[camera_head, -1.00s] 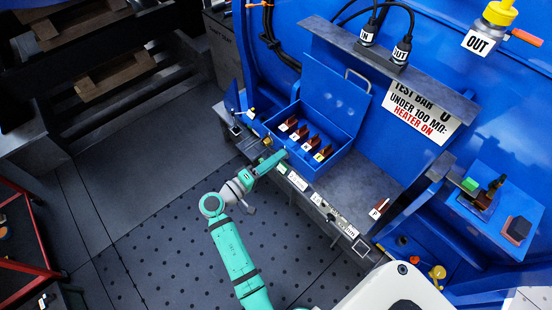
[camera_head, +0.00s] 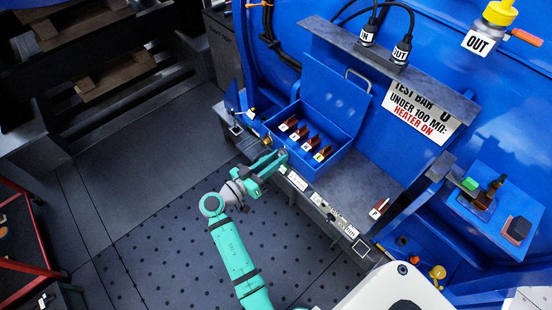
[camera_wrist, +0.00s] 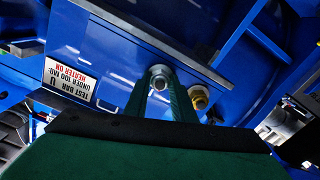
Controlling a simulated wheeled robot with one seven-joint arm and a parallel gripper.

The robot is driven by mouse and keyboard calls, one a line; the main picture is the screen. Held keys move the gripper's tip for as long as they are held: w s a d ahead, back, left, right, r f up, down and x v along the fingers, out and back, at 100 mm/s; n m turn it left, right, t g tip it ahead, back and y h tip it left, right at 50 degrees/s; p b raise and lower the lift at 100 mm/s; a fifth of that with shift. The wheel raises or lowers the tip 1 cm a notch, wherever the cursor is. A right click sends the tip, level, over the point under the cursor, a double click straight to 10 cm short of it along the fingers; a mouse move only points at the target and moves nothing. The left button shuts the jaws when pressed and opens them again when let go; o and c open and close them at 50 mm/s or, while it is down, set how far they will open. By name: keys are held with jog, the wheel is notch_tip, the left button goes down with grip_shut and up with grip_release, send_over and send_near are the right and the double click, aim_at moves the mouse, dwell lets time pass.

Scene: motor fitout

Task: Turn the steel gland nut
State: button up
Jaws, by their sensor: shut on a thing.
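The steel gland nut (camera_wrist: 159,82) shows in the wrist view as a grey round fitting with a pale centre, on a blue panel. The green fingers of my gripper (camera_wrist: 161,86) reach up to it and are shut on it. In the head view my gripper (camera_head: 281,156) is at the front edge of the bench, just below the open blue box. There the nut is too small and covered to make out clearly. A brass fitting (camera_wrist: 199,98) sits right of the steel nut in the wrist view, close to the right finger.
The open blue box (camera_head: 335,164) holds several brown-red labelled pieces. Another labelled piece (camera_head: 379,208) lies on the grey bench (camera_head: 352,190). A shelf with cable plugs (camera_head: 385,62) overhangs the back. The dark floor (camera_head: 150,190) left of my arm is clear.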

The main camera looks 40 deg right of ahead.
jog(key=shift+m, duration=1.9)
jog(key=o, duration=0.8)
jog(key=a, duration=0.7)
jog(key=s+a, duration=0.1)
jog(key=a, duration=0.3)
jog(key=shift+d, duration=0.1)
